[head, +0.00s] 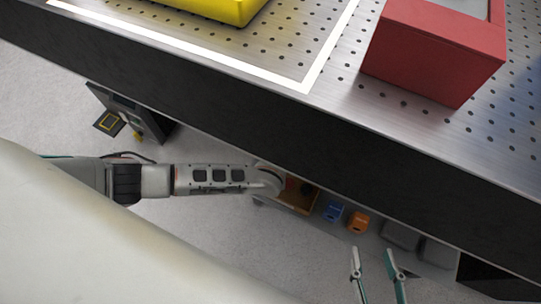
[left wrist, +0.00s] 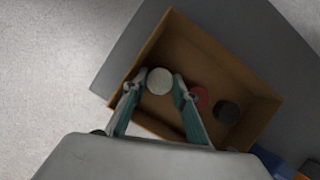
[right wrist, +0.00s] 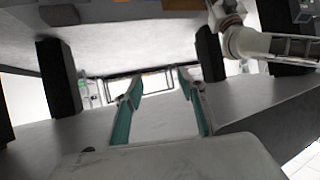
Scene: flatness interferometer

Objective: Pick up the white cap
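The white cap (left wrist: 159,81) lies in an open brown cardboard box (left wrist: 215,50), near the box's left corner in the left wrist view. My left gripper (left wrist: 158,78) is open, with its fingertips on either side of the cap; I cannot tell whether they touch it. A red cap (left wrist: 200,97) and a black cap (left wrist: 228,112) lie to the right in the same box. In the head view the box (head: 298,203) is partly hidden by my left wrist, and the white cap is not visible. My right gripper (head: 374,262) is open and empty.
The box sits on a grey surface (left wrist: 130,55) below a perforated metal table (head: 340,75) with a thick dark edge. Blue (head: 333,211) and orange (head: 358,221) bins stand beside the box. A red block (head: 430,50) and a yellow object (head: 215,8) are on the table.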

